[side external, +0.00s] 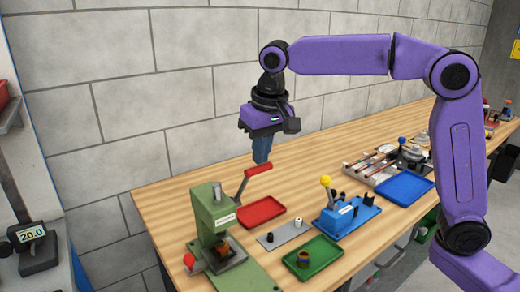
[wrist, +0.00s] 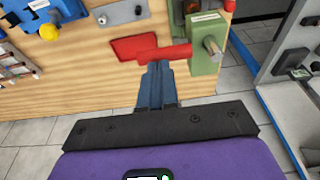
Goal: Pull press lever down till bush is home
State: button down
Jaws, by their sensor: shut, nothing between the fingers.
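The green press (side external: 213,222) stands at the near left of the wooden bench. Its lever (side external: 257,170) has a red grip and slants up to the right; the red grip also shows in the wrist view (wrist: 166,53). My gripper (side external: 261,160) is shut and empty, pointing down just above the red grip in the side view. In the wrist view the fingertips (wrist: 156,66) lie close to the grip's near side; I cannot tell whether they touch it. A small brown piece, perhaps the bush (side external: 226,249), shows in the press above its base.
A red tray (side external: 262,212), a grey plate with pegs (side external: 286,236), a green tray (side external: 325,246) with a ring in it, and a blue fixture with a yellow knob (side external: 344,216) stand right of the press. A blue tray (side external: 404,188) lies further back. The wall is behind.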

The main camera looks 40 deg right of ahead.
jog(key=shift+s+f, duration=0.15)
jog(key=shift+s, duration=0.15)
jog(key=shift+s+f+t, duration=0.15)
jog(key=shift+s+t, duration=0.25)
jog(key=s+f+t, duration=0.1)
jog(key=s+f, duration=0.7)
jog(key=f, duration=0.2)
jog(key=shift+t, duration=0.3)
jog(key=shift+r, duration=0.15)
dwell(1.3)
